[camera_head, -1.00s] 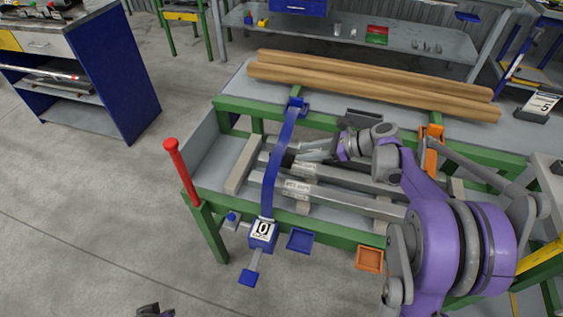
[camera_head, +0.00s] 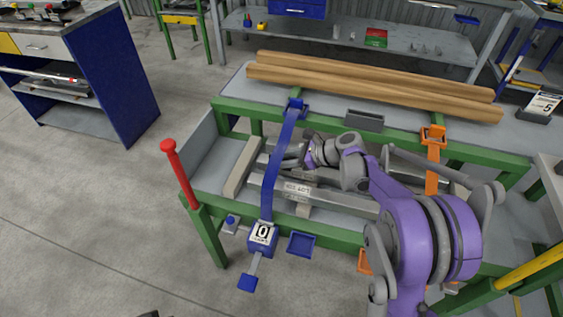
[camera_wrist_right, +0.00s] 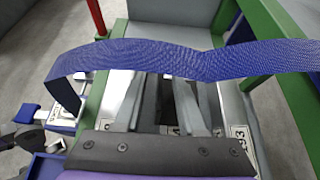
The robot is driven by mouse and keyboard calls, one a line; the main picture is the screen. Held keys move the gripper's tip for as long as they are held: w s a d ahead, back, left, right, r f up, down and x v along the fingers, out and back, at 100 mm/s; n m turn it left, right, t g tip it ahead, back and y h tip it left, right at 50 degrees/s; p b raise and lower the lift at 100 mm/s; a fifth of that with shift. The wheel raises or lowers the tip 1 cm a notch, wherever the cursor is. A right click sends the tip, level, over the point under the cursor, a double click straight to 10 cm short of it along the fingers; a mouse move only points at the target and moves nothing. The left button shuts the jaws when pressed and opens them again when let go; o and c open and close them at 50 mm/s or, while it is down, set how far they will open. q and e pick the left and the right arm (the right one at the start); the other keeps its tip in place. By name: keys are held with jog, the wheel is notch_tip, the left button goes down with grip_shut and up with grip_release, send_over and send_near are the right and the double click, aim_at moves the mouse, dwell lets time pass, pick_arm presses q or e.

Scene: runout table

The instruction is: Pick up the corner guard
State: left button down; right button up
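I cannot pick out a corner guard with certainty. A dark grey, trough-like piece (camera_head: 364,121) sits on the far rail of the table in the head view, clear of my gripper. My right gripper (camera_head: 287,158) is by the blue strap (camera_head: 277,168), above the grey bars (camera_head: 325,195). In the right wrist view its two grey fingers (camera_wrist_right: 160,88) stand apart, with nothing visibly clamped between them. The blue strap (camera_wrist_right: 200,62) crosses over the fingertip area and hides part of it. Only a dark sliver, perhaps of my left gripper (camera_head: 149,314), shows at the bottom edge.
Wooden beams (camera_head: 370,86) lie along the table's far side. An orange strap (camera_head: 432,160) crosses at the right. A blue ratchet box (camera_head: 262,238) and blue tray (camera_head: 301,244) hang at the front. A red-topped post (camera_head: 180,172) rises at the left corner.

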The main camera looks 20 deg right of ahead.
grip_shut()
